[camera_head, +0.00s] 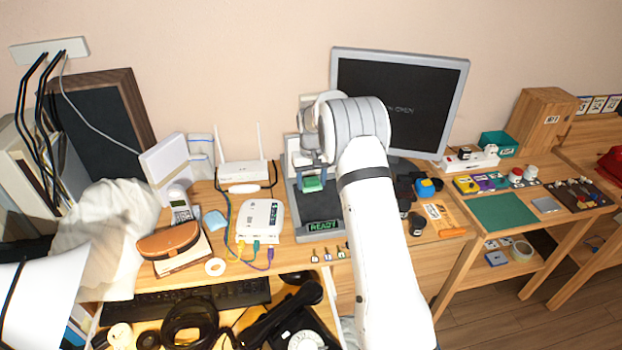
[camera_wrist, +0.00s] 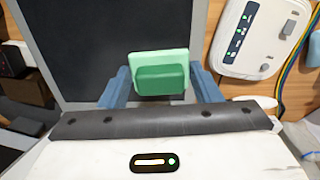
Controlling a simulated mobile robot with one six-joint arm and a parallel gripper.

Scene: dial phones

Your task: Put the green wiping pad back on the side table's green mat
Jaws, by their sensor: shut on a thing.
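The green wiping pad (camera_wrist: 160,75) is between the two blue-grey fingers of my gripper (camera_wrist: 161,88) in the wrist view. My gripper is shut on it. In the head view the pad (camera_head: 313,184) shows under my gripper (camera_head: 312,178), over a dark device with a green "READY" display (camera_head: 322,225). I cannot tell whether the pad touches the dark surface. The green mat (camera_head: 503,213) lies flat on the side table at the right, with nothing on it, well apart from my gripper.
A monitor (camera_head: 402,95) stands behind my arm. A white router (camera_head: 245,172) and a white box with cables (camera_head: 261,219) are left of the gripper. Small items, a grey pad (camera_head: 546,205) and a teal bin (camera_head: 499,144) are around the green mat. A phone (camera_head: 180,207) stands at left.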

